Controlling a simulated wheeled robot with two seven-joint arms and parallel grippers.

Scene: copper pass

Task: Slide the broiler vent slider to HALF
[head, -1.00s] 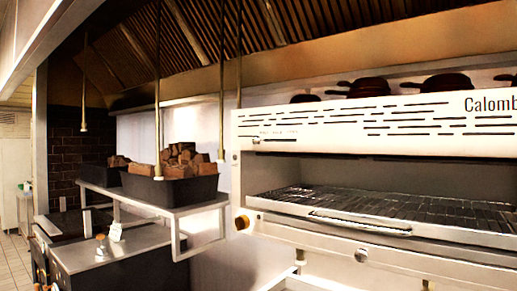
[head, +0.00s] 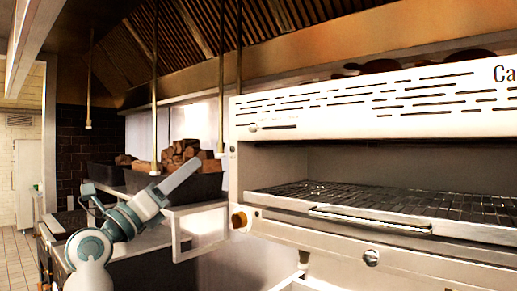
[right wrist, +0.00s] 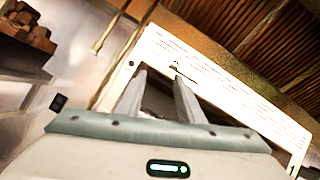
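The broiler (head: 330,110) is a white unit with a slotted front panel. Near the panel's left edge is a small knob, the vent slider (head: 252,128), at the left end of a thin dark slot. In the right wrist view the slider (right wrist: 175,65) shows beyond the fingertips; setting labels are too small to read. My right gripper (head: 195,163) is left of the broiler, apart from it, in front of the wood bin. The wrist view shows its two fingers (right wrist: 160,74) apart and empty. My left gripper is not in view.
A dark bin of wood chunks (head: 205,184) stands on a metal shelf left of the broiler. Vertical rods (head: 221,80) hang from the hood.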

